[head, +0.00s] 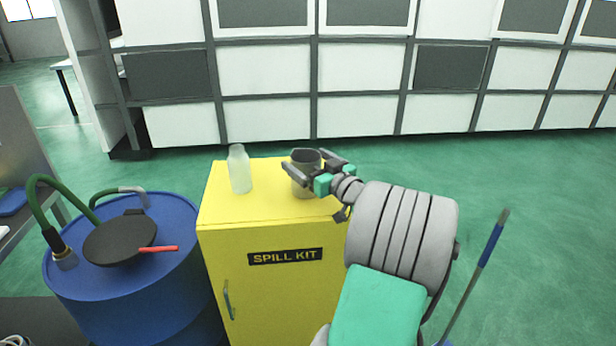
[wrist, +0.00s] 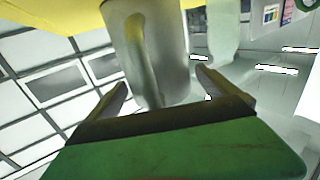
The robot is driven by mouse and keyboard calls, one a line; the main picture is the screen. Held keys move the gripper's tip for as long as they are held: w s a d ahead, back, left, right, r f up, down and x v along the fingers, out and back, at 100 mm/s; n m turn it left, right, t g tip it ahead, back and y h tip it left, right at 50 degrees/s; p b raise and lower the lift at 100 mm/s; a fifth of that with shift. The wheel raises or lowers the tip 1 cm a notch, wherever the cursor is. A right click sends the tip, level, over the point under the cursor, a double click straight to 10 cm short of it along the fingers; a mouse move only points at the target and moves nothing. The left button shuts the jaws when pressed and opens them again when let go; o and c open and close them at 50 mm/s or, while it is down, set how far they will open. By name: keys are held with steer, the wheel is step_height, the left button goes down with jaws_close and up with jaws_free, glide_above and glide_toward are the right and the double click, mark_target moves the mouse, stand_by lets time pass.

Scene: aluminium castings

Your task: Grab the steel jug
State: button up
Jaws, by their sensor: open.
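The steel jug (head: 304,180) is a grey, upright cylinder on top of the yellow spill kit cabinet (head: 275,215), near its right side. My gripper (head: 316,166) reaches in from the right at the jug's upper part, and its fingers cover some of the jug. In the wrist view the jug (wrist: 158,55) appears upside down, with its handle facing the camera. It sits between the two open fingers of my gripper (wrist: 162,88). I cannot tell whether either finger touches it.
A pale translucent bottle (head: 239,170) stands on the cabinet left of the jug. A blue drum (head: 170,290) with a black pan-like lid (head: 120,240) and a green hose stands left of the cabinet. A blue-handled pole (head: 490,243) leans at the right. White wall panels are behind.

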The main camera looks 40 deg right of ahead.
steer(key=c, duration=2.1)
